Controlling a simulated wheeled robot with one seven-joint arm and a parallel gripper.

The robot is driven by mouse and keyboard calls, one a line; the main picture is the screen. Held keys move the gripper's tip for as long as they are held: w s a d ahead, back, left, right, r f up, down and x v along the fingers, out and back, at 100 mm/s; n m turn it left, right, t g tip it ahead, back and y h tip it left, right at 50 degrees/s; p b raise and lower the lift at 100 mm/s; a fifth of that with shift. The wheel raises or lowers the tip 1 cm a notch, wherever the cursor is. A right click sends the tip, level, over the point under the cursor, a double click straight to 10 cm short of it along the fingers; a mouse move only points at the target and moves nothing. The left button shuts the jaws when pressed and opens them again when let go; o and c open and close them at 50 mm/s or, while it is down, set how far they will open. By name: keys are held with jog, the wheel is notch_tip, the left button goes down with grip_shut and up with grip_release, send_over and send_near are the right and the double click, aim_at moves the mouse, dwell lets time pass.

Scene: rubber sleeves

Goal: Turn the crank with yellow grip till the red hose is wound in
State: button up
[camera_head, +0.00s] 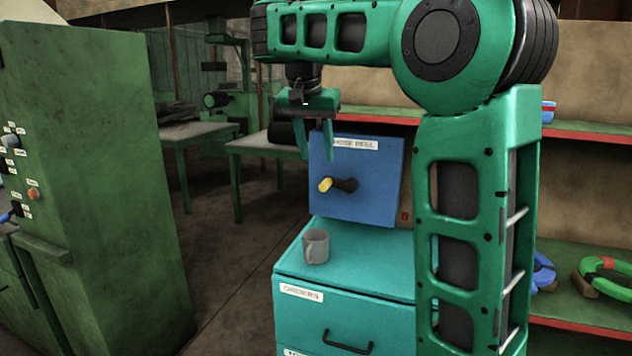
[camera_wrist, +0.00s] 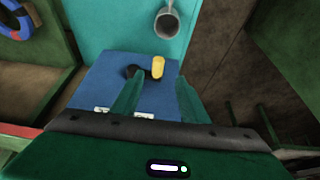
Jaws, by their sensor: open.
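The crank is a black arm (camera_head: 345,185) with a yellow grip (camera_head: 325,184), set on the front of a blue box (camera_head: 375,207) labelled as a hose reel. The yellow grip points left in the head view. In the wrist view the yellow grip (camera_wrist: 158,67) and black crank arm (camera_wrist: 136,72) lie beyond my fingertips. My gripper (camera_head: 314,154) is open and empty, pointing down, above the yellow grip and apart from it. It also shows in the wrist view (camera_wrist: 158,85). The red hose cannot be made out clearly; a small red spot (camera_head: 404,216) shows at the box's lower right.
A grey mug (camera_head: 316,246) stands on the turquoise drawer cabinet (camera_head: 350,270) below the blue box. A tall green cabinet (camera_head: 90,150) with knobs stands at the left. Shelves with red edges (camera_head: 580,325) hold coloured rings at the right. Floor between the cabinets is clear.

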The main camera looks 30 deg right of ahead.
aim_at(323, 182)
jog(key=x, duration=1)
jog(key=shift+s, duration=0.15)
grip_shut()
